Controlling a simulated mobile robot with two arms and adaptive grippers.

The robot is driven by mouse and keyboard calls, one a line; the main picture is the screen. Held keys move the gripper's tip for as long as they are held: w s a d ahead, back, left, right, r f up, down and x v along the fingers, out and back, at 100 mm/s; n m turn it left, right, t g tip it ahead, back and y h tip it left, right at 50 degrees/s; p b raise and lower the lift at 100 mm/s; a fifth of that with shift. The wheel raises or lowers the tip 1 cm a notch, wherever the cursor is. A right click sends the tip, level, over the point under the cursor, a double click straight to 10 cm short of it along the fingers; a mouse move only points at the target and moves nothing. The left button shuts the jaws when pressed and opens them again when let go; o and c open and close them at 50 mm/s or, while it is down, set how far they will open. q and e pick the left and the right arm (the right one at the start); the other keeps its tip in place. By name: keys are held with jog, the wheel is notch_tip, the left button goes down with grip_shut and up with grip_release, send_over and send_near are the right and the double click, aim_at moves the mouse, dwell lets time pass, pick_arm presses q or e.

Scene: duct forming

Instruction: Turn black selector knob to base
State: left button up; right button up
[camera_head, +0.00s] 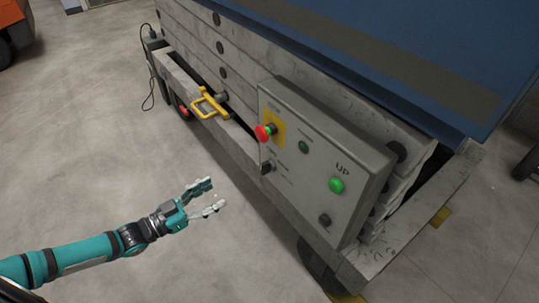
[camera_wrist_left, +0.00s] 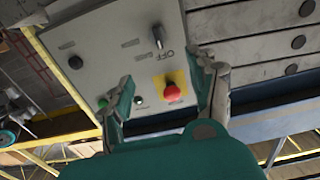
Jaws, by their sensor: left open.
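The black selector knob (camera_head: 266,168) sits at the lower left of the grey control panel (camera_head: 310,188). In the left wrist view the panel appears upside down, and the knob (camera_wrist_left: 157,37) shows beside a printed label that seems to read OFF. My left gripper (camera_head: 214,196) is open and empty, in front of the panel and to the left of the knob in the head view. In the left wrist view its two fingers (camera_wrist_left: 166,70) are spread, with the knob beyond them and not touched. The right gripper is not in view.
The panel also carries a red emergency button (camera_head: 263,132) on a yellow plate, a green UP button (camera_head: 337,185) and a black button (camera_head: 325,220). A yellow handle (camera_head: 210,104) sticks out left of the panel. The floor (camera_head: 110,150) around my left arm is clear.

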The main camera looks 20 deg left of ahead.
pick_arm(q)
jog(key=b, duration=0.2)
send_near(261, 168)
jog(key=x, duration=0.4)
jog(key=b+x, duration=0.1)
jog(key=x, duration=0.6)
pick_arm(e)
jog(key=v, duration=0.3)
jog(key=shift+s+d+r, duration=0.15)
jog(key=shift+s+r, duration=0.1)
pick_arm(q)
jog(key=c, duration=1.1)
